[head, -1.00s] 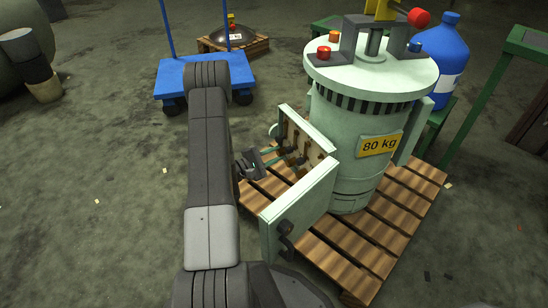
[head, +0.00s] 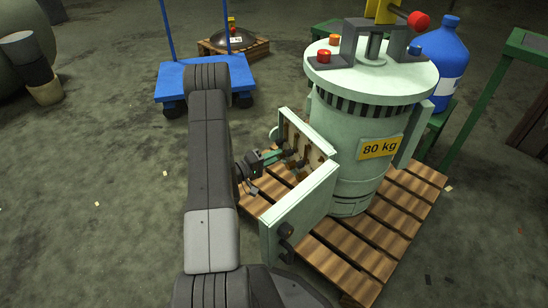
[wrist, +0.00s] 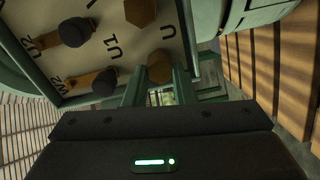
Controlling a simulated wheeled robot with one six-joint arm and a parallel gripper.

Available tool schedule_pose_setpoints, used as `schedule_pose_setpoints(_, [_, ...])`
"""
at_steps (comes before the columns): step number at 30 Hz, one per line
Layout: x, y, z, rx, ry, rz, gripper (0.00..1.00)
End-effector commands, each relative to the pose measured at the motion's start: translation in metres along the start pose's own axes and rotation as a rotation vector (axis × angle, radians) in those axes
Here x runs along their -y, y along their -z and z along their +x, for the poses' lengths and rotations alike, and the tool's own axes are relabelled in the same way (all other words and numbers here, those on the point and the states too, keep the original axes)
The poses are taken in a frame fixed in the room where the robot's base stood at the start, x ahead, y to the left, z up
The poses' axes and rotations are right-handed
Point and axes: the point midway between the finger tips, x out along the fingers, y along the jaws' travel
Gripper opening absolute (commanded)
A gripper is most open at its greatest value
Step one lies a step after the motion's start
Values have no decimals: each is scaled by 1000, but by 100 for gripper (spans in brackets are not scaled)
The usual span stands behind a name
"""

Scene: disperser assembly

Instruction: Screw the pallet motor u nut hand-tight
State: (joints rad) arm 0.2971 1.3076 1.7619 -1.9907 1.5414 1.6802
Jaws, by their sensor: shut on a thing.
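The pallet motor (head: 345,150) is a pale green cylinder marked 80 kg, standing on a wooden pallet (head: 385,238). Its terminal box (head: 300,150) is open on its left side. In the wrist view the terminal board (wrist: 110,50) carries printed labels U2, U1, W2 and U. The brass-coloured u nut (wrist: 160,66) sits beside the letter U, between the green fingers of my gripper (wrist: 161,78), which is shut on it. In the head view my gripper (head: 278,155) reaches into the box from the left. The nut's thread and seating are hidden.
The box's open door (head: 300,215) stands close in front of my gripper. Another brass nut (wrist: 140,12) and dark-capped terminals (wrist: 75,32) sit near my fingers. A blue cart (head: 205,80) stands behind my arm.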

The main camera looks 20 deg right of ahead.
Motion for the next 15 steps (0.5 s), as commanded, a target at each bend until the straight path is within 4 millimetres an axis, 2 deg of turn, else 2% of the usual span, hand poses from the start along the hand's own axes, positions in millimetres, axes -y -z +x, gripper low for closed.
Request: schedule_pose_setpoints(15, [0,-1,0,1,1,95,1])
